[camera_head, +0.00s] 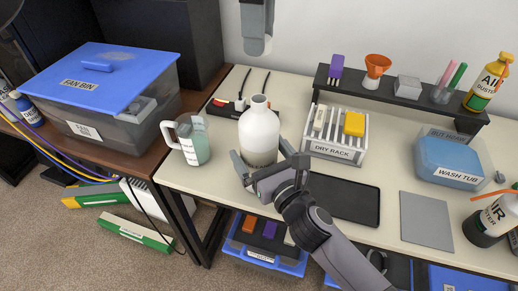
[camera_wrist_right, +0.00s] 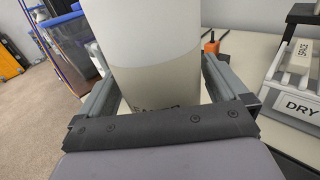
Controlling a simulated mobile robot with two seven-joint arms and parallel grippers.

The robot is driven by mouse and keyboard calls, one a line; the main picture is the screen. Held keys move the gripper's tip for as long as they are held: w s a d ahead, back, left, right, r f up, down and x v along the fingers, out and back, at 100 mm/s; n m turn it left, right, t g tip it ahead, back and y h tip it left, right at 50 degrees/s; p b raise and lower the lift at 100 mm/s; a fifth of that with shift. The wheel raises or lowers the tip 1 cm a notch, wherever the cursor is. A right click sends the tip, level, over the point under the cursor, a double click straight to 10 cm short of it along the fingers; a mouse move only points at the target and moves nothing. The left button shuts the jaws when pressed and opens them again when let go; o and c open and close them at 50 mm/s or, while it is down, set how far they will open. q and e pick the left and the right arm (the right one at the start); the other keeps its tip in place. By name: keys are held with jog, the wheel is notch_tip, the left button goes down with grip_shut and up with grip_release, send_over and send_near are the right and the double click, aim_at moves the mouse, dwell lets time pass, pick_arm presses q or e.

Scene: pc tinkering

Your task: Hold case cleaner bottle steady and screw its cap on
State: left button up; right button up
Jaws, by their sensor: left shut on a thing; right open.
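The case cleaner bottle (camera_head: 259,130), white with a grey lower part, stands upright on the bench. Its neck is bare on top; its body fills much of the right wrist view (camera_wrist_right: 150,60). My right gripper (camera_head: 266,165) is open around the lower bottle, one finger on each side, with a gap at the right finger in the wrist view (camera_wrist_right: 160,90). My left gripper (camera_head: 256,46) points down from the top edge, well above the bottle. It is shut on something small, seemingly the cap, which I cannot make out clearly.
A measuring jug (camera_head: 192,142) stands close left of the bottle. The dry rack (camera_head: 336,152) is close on the right, and a power strip (camera_head: 226,108) lies behind. A dark mat (camera_head: 345,200) lies at the front. The shelf (camera_head: 400,100) and wash tub (camera_head: 452,165) are further right.

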jog(key=shift+w+a, duration=0.15)
jog(key=shift+w, duration=0.15)
jog(key=c, duration=1.1)
jog(key=o, duration=0.4)
jog(key=shift+c, duration=1.2)
pick_arm(q)
jog(key=shift+f, duration=0.1)
notch_tip(320, 180, down, 3)
jog(key=m, duration=0.6)
jog(key=shift+m, duration=0.3)
